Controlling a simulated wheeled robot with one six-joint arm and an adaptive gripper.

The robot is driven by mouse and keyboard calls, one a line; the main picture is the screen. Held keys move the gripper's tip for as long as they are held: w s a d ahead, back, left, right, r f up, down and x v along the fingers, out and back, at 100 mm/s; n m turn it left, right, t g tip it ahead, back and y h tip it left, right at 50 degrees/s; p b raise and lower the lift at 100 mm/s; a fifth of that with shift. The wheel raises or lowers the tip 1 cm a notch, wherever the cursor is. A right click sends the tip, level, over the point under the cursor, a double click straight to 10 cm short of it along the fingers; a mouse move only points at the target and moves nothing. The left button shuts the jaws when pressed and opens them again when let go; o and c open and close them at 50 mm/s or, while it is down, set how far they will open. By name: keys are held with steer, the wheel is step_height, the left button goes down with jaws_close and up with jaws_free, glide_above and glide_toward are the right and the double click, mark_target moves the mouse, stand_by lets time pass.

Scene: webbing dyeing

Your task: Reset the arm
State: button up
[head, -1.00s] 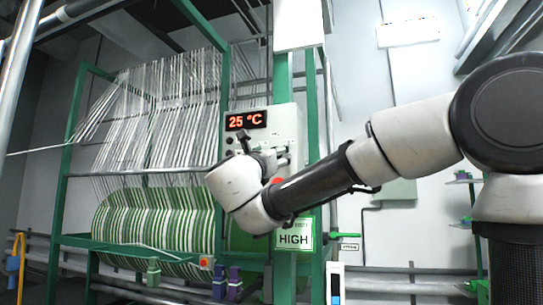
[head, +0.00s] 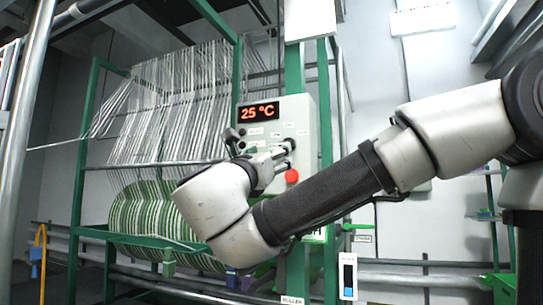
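My arm reaches in from the right across the front of the machine in the head view. My gripper (head: 280,160) is small and partly hidden behind my white wrist link. It is at the lower part of the grey control panel (head: 305,120), close to a dark knob (head: 289,144). I cannot tell whether it touches the knob, or whether its fingers are open or shut. The panel's display (head: 259,112) reads 25 °C in red. A red button (head: 291,176) sits just below and right of the gripper.
A green frame (head: 84,160) carries many white webbing strands (head: 175,105) and a green-and-white striped roll (head: 150,215) at left. A metal post (head: 29,140) stands at the far left. A small white gauge with a blue bar (head: 348,276) is below my arm. Pale wall is behind.

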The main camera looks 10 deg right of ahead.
stand_by(0.4)
steer(key=s+d+f+m+g+y, duration=0.1)
steer(key=d+f+m+g+y, duration=0.35)
steer(key=f, duration=0.85)
steer(key=s+d+f+m+g+y, duration=0.1)
steer(key=d+f+m+g+y, duration=0.1)
steer(key=d+f+m+g, duration=0.85)
steer(key=s+d+f+m+y, duration=0.3)
steer(key=s+f+m, duration=0.3)
steer(key=s+m, duration=0.1)
steer(key=s+d+f+m+t+y, duration=0.1)
steer(key=s+d+f+m+y, duration=0.2)
steer(key=s+f+m, duration=0.4)
steer(key=shift+s+d+y, duration=0.2)
steer(key=shift+s+y, duration=0.15)
steer(key=shift+s, duration=0.35)
